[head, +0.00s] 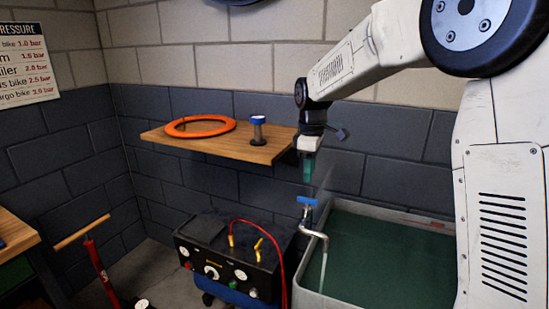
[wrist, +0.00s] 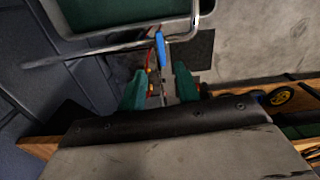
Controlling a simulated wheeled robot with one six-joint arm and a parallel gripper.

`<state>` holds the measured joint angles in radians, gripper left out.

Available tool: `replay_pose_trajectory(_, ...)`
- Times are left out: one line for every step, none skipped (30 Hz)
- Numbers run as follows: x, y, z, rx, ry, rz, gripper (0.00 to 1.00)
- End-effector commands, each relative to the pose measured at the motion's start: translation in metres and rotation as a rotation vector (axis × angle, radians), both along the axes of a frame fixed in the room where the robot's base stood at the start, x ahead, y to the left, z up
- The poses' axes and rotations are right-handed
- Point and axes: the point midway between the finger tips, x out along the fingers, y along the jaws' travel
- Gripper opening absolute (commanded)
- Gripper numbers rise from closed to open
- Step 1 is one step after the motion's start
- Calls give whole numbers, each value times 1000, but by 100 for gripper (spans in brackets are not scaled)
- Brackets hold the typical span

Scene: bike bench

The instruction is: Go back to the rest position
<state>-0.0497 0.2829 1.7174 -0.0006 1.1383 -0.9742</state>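My gripper (head: 308,168) hangs from my arm, pointing down, to the right of the wooden shelf and above the blue tap handle (head: 307,201). In the wrist view its two green fingers (wrist: 158,88) stand apart with a gap between them. Nothing is held in that gap; the blue tap handle (wrist: 160,50) shows beyond the fingertips, apart from them. In the head view the fingers overlap, so the gap does not show there.
The wooden shelf (head: 168,141) holds an orange ring (head: 200,126) and a blue-topped dark object (head: 258,131). Below are a black compressor box (head: 215,262) with a red hose (head: 279,262), a grey water tank (head: 395,212) and a red floor pump (head: 98,265).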

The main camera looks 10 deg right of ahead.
Motion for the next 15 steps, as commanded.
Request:
replay_pose_trajectory(0,0,0,0,0,-13,33)
replay_pose_trajectory(0,0,0,1,1,-26,33)
replay_pose_trajectory(0,0,0,0,2,-53,33)
replay_pose_trajectory(-1,0,-1,-1,6,-79,33)
replay_pose_trajectory(-5,0,-4,-1,16,-109,33)
replay_pose_trajectory(-13,-1,-12,-5,41,-159,33)
replay_pose_trajectory(-22,-1,-18,-9,59,-200,33)
replay_pose_trajectory(-33,-2,-19,-13,72,-246,33)
replay_pose_trajectory(-50,-3,-18,-18,86,-311,33)
replay_pose_trajectory(-62,-4,-15,-21,92,-352,33)
replay_pose_trajectory(-72,-6,-13,-24,97,-389,33)
replay_pose_trajectory(-87,-7,-10,-27,101,-435,33)
replay_pose_trajectory(-97,-8,-8,-30,104,-468,33)
replay_pose_trajectory(-108,-9,-5,-32,107,-501,33)
replay_pose_trajectory(-124,-10,-2,-35,107,-543,33)
